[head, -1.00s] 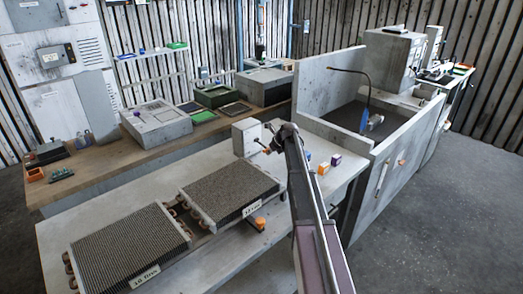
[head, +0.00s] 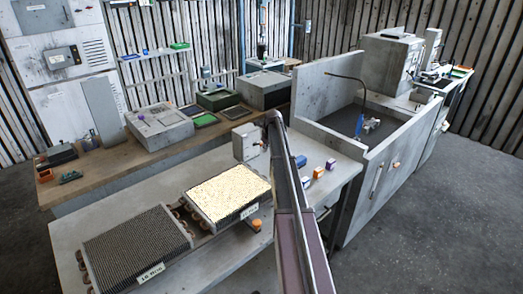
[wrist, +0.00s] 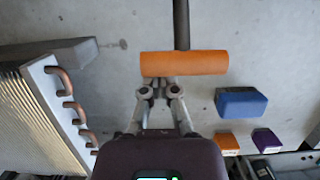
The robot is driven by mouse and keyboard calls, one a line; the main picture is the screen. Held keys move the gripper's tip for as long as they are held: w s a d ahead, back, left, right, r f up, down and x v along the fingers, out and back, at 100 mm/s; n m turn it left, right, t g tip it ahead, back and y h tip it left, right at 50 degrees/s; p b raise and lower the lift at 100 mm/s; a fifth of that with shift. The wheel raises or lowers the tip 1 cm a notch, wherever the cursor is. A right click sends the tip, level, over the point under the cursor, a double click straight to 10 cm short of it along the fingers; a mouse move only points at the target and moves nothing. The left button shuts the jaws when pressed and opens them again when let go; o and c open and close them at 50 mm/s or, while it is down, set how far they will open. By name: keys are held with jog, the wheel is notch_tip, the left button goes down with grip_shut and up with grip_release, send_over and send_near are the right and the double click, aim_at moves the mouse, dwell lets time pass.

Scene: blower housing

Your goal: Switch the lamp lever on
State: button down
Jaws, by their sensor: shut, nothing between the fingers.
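An orange cylindrical handle (wrist: 185,64) on a dark rod (wrist: 181,22) shows at the top of the wrist view; I take it for the lamp lever. My gripper (wrist: 158,82) is shut and empty, its fingertips right at the handle's near edge. I cannot tell whether they touch. In the head view my arm hides the gripper and the handle. A small grey box (head: 246,141) stands on the front bench beside my arm. The upper finned block (head: 229,190) has a brightly lit top, while the lower finned block (head: 138,246) is dark.
A blue block (wrist: 241,102), an orange block (wrist: 227,143) and a purple block (wrist: 266,139) lie close by on the bench. The finned block's copper pipe bends (wrist: 67,105) are left of my gripper. A walled grey bay (head: 345,110) stands at the right.

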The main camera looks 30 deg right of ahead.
jog(key=shift+w+d+r+p, duration=0.1)
jog(key=shift+d+r+p, duration=0.05)
jog(key=shift+r+p, duration=0.4)
jog(key=shift+w+d+r+p, duration=0.1)
jog(key=shift+r+p, duration=0.3)
jog(key=shift+r, duration=0.1)
jog(key=shift+w+r, duration=0.1)
jog(key=shift+r, duration=0.05)
notch_tip(320, 180, up, 10)
jog(key=p, duration=1)
jog(key=shift+s, duration=0.3)
dwell(0.5)
